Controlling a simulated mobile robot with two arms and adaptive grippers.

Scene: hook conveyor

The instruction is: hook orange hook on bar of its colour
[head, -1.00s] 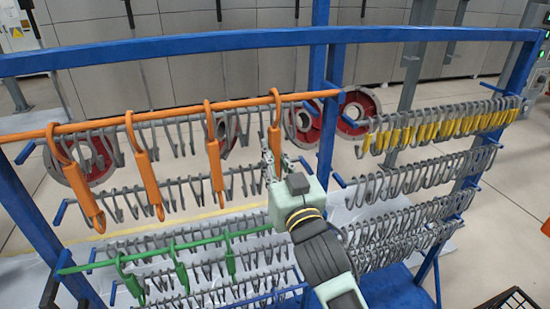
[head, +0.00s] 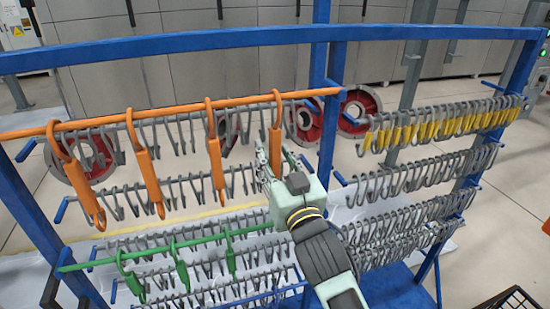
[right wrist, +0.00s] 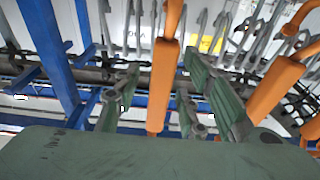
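Several orange hooks hang from the orange bar (head: 180,117) at the upper left of the rack. The rightmost orange hook (head: 276,136) hangs upright with its top over the bar, near the bar's right end. My right gripper (head: 268,158) is at this hook's lower end. In the right wrist view the hook's shank (right wrist: 163,85) stands between the two green fingers (right wrist: 160,88), with a gap on both sides, so the gripper is open around it. Another orange hook (right wrist: 275,88) is right of the fingers there. My left gripper is not in view.
A green bar (head: 190,239) with green hooks (head: 182,272) is lower left. Rows of grey hooks (head: 410,180) hang on the right, with yellow hooks (head: 430,129) above. A blue frame post (head: 328,140) stands close right of the gripper.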

